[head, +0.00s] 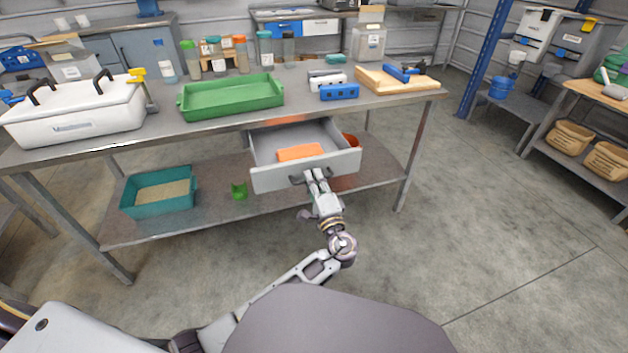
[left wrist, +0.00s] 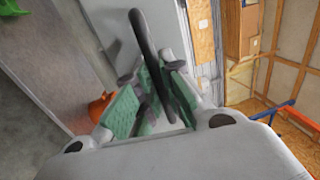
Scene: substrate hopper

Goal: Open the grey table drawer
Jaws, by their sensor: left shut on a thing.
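The grey table drawer (head: 265,181) hangs under the metal table and stands pulled out, with its inside showing. An orange item (head: 300,152) lies in it. My left gripper (head: 313,177) is at the drawer front, shut on the dark bar handle. In the left wrist view the handle (left wrist: 147,50) runs between the green-padded fingers of my left gripper (left wrist: 150,95), with the drawer front (left wrist: 108,30) behind it. My right gripper is not in view.
The metal table (head: 300,103) carries a green tray (head: 230,97), a white cooler-like box (head: 80,115), bottles and a wooden board. Its lower shelf (head: 220,215) holds a teal bin (head: 160,205) and a small green item (head: 239,190). The floor at the right is clear.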

